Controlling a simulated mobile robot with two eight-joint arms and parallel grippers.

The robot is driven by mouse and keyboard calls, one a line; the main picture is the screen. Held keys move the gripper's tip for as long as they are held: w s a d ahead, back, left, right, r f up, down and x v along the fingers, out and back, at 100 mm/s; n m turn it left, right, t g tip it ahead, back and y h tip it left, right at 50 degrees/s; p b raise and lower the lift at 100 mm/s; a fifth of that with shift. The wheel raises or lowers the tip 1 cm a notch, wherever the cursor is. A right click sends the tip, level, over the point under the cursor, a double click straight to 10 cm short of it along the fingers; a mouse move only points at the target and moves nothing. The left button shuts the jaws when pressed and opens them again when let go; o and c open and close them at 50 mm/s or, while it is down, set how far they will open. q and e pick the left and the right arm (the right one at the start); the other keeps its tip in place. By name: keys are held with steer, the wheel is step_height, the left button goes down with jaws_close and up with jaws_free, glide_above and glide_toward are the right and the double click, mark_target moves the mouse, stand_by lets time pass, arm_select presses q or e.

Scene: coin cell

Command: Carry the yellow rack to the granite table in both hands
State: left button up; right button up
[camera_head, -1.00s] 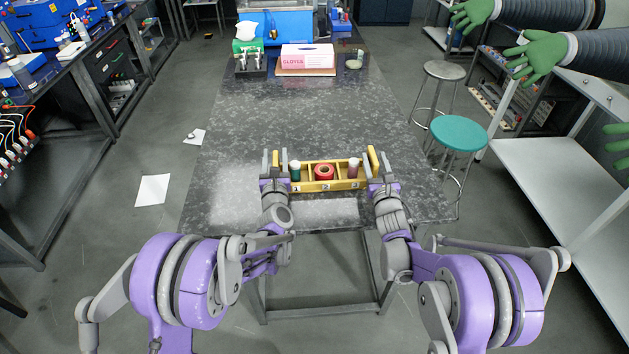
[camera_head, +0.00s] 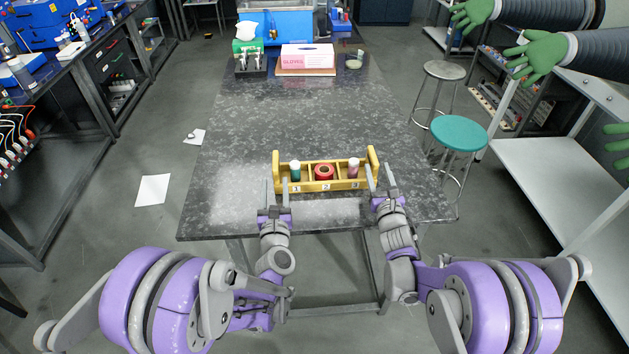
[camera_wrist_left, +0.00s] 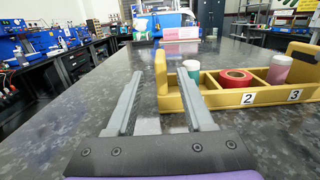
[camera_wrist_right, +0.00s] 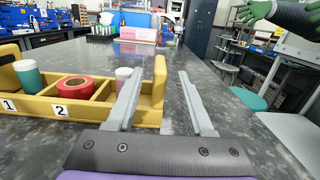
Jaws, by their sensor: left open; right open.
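The yellow rack (camera_head: 311,185) stands upright on the granite table (camera_head: 300,120), near its front edge. It has raised ends and numbered compartments, holding a green bottle with a white cap (camera_head: 295,171), a red tape roll (camera_head: 324,172) and a pinkish bottle with a pale cap (camera_head: 353,168). My left gripper (camera_head: 275,196) is open and empty just in front of the rack's left end, which shows in the left wrist view (camera_wrist_left: 161,80). My right gripper (camera_head: 381,183) is open and empty just in front of the right end, which shows in the right wrist view (camera_wrist_right: 159,82).
The middle of the table is clear. A teal stool (camera_head: 459,133) and a grey stool (camera_head: 444,70) stand on the right.

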steer(key=s, duration=0.2)
steer(key=s+d, duration=0.1)
steer(key=s, duration=0.4)
steer(key=shift+s+d+f, duration=0.15)
steer(key=shift+s+f, duration=0.1)
steer(key=shift+s, duration=0.05)
